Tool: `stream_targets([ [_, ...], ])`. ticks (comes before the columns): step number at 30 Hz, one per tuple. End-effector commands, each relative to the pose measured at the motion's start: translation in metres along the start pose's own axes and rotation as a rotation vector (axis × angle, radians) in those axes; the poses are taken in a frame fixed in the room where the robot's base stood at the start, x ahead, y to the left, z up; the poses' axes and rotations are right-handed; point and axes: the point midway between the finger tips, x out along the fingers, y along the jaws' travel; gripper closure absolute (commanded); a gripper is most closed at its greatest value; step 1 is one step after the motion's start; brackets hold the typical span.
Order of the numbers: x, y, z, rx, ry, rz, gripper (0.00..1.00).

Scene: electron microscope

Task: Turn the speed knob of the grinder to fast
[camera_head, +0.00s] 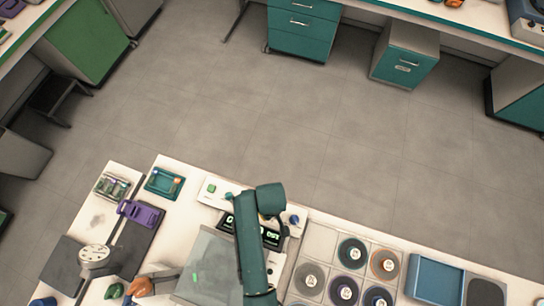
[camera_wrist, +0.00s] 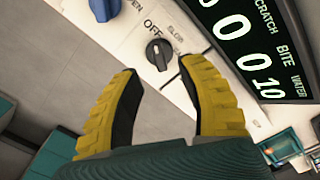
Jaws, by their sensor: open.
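The grinder's white control panel (camera_wrist: 125,45) fills the upper part of the wrist view. A black knob (camera_wrist: 158,54) sits on it, with OFF printed just above and a fainter, partly legible label to its upper right. The knob's white mark appears to point toward OFF. My gripper (camera_wrist: 159,68) has yellow fingers with dark pads. It is open and empty, with the knob between and slightly beyond the fingertips; I see no contact. In the head view the grinder (camera_head: 212,188) stands at the bench's back edge, partly hidden by my arm.
A blue knob (camera_wrist: 104,8) sits up and left of the black one. A dark display (camera_wrist: 245,35) with green-white digits is close to the right finger. Round discs in a tray (camera_head: 351,253) lie right of the grinder, and a blue bin (camera_head: 435,278) beyond them.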

Motion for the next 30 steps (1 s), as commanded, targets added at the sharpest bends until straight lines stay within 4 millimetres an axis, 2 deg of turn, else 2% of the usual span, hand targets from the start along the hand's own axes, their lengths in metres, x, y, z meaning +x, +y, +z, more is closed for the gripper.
stream_targets([
  [1, 0.014, 0.000, 0.000, 0.000, -0.002, -0.001, 0.60],
  [6, 0.042, 0.000, 0.000, 0.000, 0.000, 0.000, 0.60],
  [10, 0.050, 0.001, -0.001, 0.000, 0.001, 0.001, 0.60],
  [17, 0.050, 0.000, -0.001, 0.000, 0.002, 0.001, 0.60],
  [19, 0.050, 0.000, -0.001, 0.000, 0.002, 0.001, 0.68],
  [24, 0.050, 0.000, -0.001, 0.000, 0.001, 0.001, 1.00],
  [30, 0.050, 0.000, 0.000, 0.000, 0.001, 0.001, 1.00],
])
